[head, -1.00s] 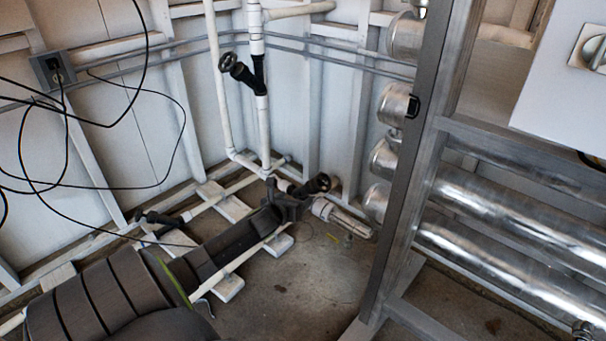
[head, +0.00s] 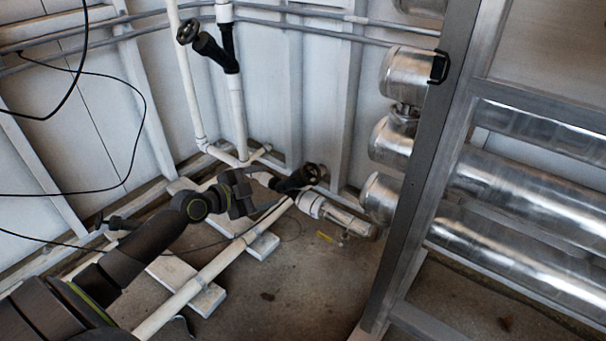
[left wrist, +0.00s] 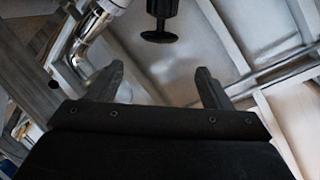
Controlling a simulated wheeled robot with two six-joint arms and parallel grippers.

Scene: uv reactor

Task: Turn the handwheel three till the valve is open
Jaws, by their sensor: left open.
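Three black handwheels on white pipes show in the head view, and I cannot read which is number three. One handwheel (head: 187,31) is high on the upright pipe. Another handwheel (head: 313,173) is low, by the clear-ended fitting. A third, small and dark (head: 110,222), is low at the left, partly near my arm. My left gripper (head: 243,196) is just left of the low right handwheel's valve, seemingly apart from it. In the left wrist view my left gripper (left wrist: 158,72) is open and empty, with a black handwheel (left wrist: 159,37) beyond its fingertips. My right gripper is out of view.
A grey metal frame post (head: 425,165) with shiny cylinders (head: 520,190) stands at the right. White pipes and blocks (head: 262,246) lie on the floor. Black cables (head: 140,130) hang at the left. The concrete floor (head: 290,290) in front is mostly clear.

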